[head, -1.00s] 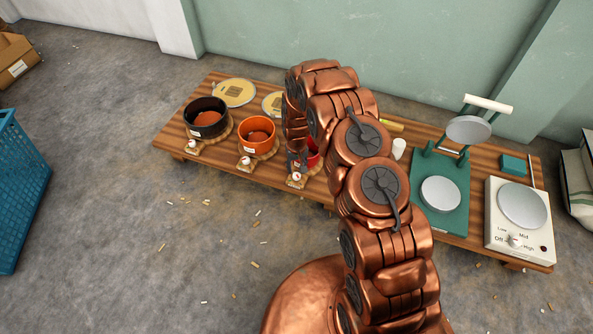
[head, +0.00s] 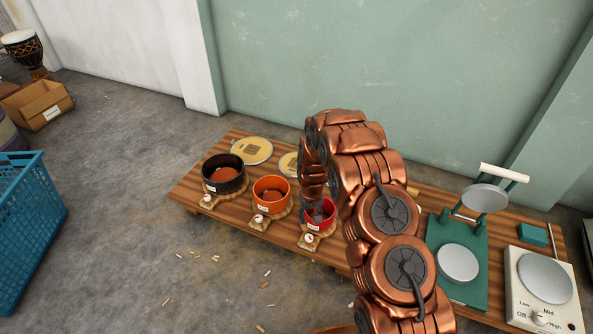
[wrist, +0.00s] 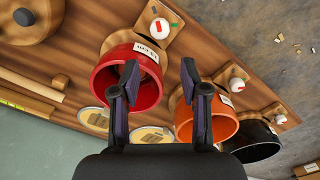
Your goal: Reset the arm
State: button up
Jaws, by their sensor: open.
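My arm is copper-coloured and arches over the low wooden table (head: 190,190) in the head view. My gripper (head: 318,212) points down at the red pot (head: 330,222), and my arm hides part of that pot. In the wrist view my gripper (wrist: 160,82) has its two dark fingers spread, with nothing between them. The red pot (wrist: 146,92) is behind and beside the left finger, and the orange pot (wrist: 222,122) is behind the right finger. I cannot tell whether a finger touches the red pot.
A black pot (head: 224,176) stands left of the orange one. A green press (head: 465,240) and a white hot plate (head: 540,290) stand on the right. A blue crate (head: 28,225) and a cardboard box (head: 38,104) are on the floor at left. The floor in front holds only small scraps.

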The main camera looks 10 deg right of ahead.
jog(key=s+r+p, duration=0.5)
jog(key=r, duration=0.9)
jog(key=s+r+p, duration=0.5)
jog(key=r, duration=0.8)
jog(key=s+r+p, duration=0.5)
jog(key=r, duration=0.9)
jog(key=s+r+g+p, duration=0.1)
jog(key=s+r+p, duration=1.3)
jog(key=s+r, duration=1.2)
jog(key=shift+s+a+r+g+p, duration=0.25)
jog(key=shift+s+g+p, duration=0.15)
jog(key=shift+s, duration=0.85)
